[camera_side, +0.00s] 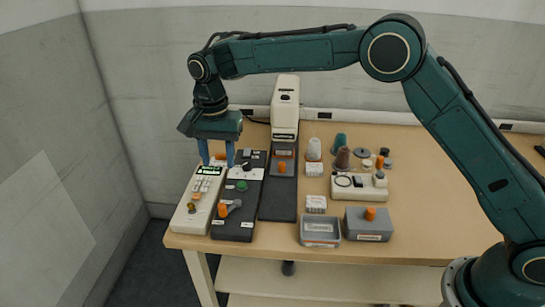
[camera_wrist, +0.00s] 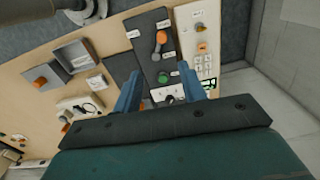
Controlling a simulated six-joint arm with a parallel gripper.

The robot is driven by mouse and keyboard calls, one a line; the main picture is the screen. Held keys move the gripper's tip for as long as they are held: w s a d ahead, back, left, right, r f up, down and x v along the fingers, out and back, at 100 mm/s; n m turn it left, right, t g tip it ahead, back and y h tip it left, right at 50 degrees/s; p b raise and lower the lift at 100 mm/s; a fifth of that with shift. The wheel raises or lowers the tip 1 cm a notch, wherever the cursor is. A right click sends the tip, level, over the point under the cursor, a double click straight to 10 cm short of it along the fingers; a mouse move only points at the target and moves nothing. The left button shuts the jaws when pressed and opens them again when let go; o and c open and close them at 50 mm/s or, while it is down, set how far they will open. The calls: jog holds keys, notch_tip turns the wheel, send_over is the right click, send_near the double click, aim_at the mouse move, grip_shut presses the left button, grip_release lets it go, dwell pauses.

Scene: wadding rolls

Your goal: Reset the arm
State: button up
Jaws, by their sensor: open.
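My gripper (camera_side: 217,153) is at the left end of the table in the side view. It points down above the far ends of a cream keypad panel (camera_side: 196,196) and a dark control panel (camera_side: 238,206). Its two blue fingers are apart with nothing between them, and they also show in the wrist view (camera_wrist: 165,92). The dark panel has a green button (camera_side: 241,186) and a grey lever with an orange end (camera_side: 223,211). In the wrist view the green button (camera_wrist: 163,77) lies just beyond the fingers. Whether the fingertips touch a panel is hard to tell.
A white upright machine (camera_side: 285,105) with a dark base stands right of the panels. Grey trays (camera_side: 320,232), small white boxes, a cream device (camera_side: 360,187) and several spools (camera_side: 342,158) fill the table's middle. The table's right part (camera_side: 440,200) is largely clear. A wall stands behind.

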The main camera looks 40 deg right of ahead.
jog(key=s+d+r+n+t, duration=0.3)
jog(key=s+d+r+n, duration=0.2)
jog(key=s+d+r, duration=0.95)
jog(key=s+d+f+n+t, duration=0.1)
jog(key=s+d+n, duration=0.1)
jog(key=s, duration=0.9)
jog(key=s+d+f+n+t, duration=0.1)
jog(key=s+d, duration=0.4)
jog(key=s, duration=0.6)
jog(key=shift+s+d+f+n+t, duration=0.2)
jog(key=shift+f+n+t, duration=0.15)
jog(key=shift+n, duration=0.45)
